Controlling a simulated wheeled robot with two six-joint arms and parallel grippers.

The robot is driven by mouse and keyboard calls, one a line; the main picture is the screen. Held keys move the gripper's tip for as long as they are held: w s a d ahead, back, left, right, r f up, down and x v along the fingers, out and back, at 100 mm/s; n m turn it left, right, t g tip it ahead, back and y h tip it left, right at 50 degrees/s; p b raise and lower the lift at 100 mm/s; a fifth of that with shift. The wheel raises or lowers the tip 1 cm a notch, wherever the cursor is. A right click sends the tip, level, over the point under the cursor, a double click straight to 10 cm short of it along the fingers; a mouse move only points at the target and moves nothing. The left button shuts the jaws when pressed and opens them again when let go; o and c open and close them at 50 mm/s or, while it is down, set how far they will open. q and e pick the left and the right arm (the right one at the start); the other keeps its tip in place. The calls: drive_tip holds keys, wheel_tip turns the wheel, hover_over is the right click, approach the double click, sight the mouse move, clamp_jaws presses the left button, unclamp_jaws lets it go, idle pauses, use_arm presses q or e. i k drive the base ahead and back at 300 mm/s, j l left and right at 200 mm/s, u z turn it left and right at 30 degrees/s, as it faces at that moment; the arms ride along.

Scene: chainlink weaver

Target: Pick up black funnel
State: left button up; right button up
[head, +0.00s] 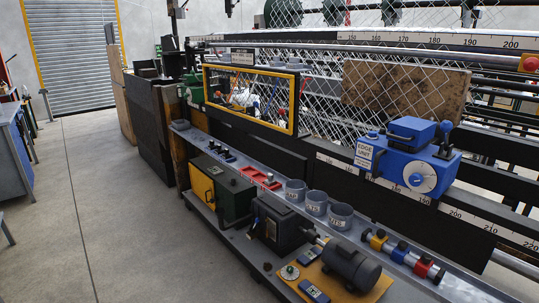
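I cannot make out a black funnel for certain anywhere in the head view. Small dark items lie near the black gearbox-like unit (279,224) on the lower shelf, but their shapes are too small to tell. Neither my left nor my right gripper shows in this view.
The weaving machine has a grey ledge (225,168) with grey cups (316,203) and a red tray (260,178). A dark motor (351,266) sits on a lower yellow plate. A blue unit (411,160) is mounted on the rail. The concrete floor (95,190) at left is clear.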

sight(220, 211)
drive_tip(key=i+j+z, duration=0.6)
drive_tip(key=z, duration=0.2)
drive_tip(key=i+j+z, duration=0.15)
drive_tip(key=j+z, duration=0.25)
drive_tip(key=j, duration=0.15)
drive_tip(key=i+j, duration=0.15)
drive_tip(key=j, duration=0.35)
drive_tip(key=i+j+z, duration=0.15)
drive_tip(key=j, duration=0.3)
drive_tip(key=i+j, duration=0.1)
drive_tip(key=j, duration=0.4)
drive_tip(key=i+j+z, duration=0.15)
drive_tip(key=j, duration=0.8)
drive_tip(key=i+z, duration=0.05)
